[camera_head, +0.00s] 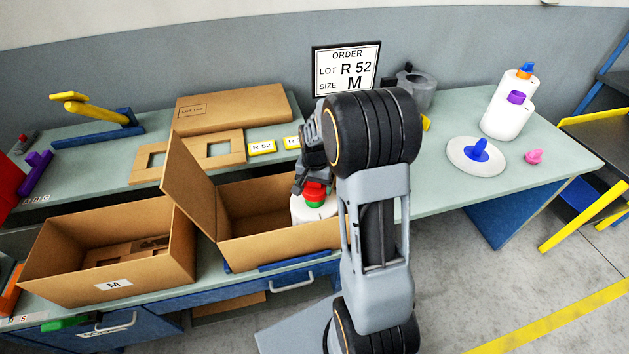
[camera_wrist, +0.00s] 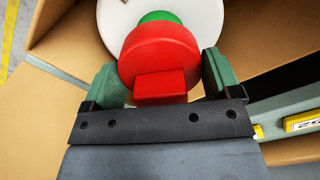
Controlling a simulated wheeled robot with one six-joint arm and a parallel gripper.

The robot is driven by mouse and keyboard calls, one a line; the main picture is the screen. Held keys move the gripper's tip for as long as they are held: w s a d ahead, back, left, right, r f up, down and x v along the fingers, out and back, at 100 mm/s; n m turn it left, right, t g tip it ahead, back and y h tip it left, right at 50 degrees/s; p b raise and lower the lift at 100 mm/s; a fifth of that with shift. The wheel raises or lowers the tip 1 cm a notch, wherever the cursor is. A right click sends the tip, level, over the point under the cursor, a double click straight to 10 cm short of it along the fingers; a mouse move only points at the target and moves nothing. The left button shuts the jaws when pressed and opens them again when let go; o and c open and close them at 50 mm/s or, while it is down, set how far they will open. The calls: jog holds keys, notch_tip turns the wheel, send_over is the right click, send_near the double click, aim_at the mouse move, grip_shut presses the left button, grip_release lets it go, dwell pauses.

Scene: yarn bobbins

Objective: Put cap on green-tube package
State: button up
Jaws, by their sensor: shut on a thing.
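My gripper (camera_head: 311,174) is at the open cardboard box (camera_head: 245,253) in the middle and is shut on a red cap (camera_head: 315,190). In the wrist view my gripper's two green-padded fingers (camera_wrist: 161,82) are on either side of the red cap (camera_wrist: 160,55). The green tube (camera_wrist: 160,17) shows just past the cap, on a white yarn package (camera_wrist: 205,20). In the head view the white package (camera_head: 312,212) stands in the box, with the green tube (camera_head: 315,204) under the cap. The cap overlaps the tube in both views; I cannot tell whether it is seated.
A second open box marked M (camera_head: 60,245) stands at left. A flat brown carton (camera_head: 230,105) and cardboard inserts lie behind. At right are white packages with orange, purple and blue tops, and a pink piece (camera_head: 534,157). The bench (camera_head: 435,190) right of my arm is partly clear.

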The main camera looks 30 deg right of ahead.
jog(key=shift+f, duration=0.15)
jog(key=shift+f+b, duration=1.1)
jog(key=shift+f, duration=0.2)
jog(key=shift+f, duration=0.3)
jog(key=o, duration=0.7)
jog(key=shift+o, duration=0.2)
jog(key=shift+r, duration=0.1)
notch_tip(320, 180, up, 14)
jog(key=shift+f, duration=0.15)
dwell(0.4)
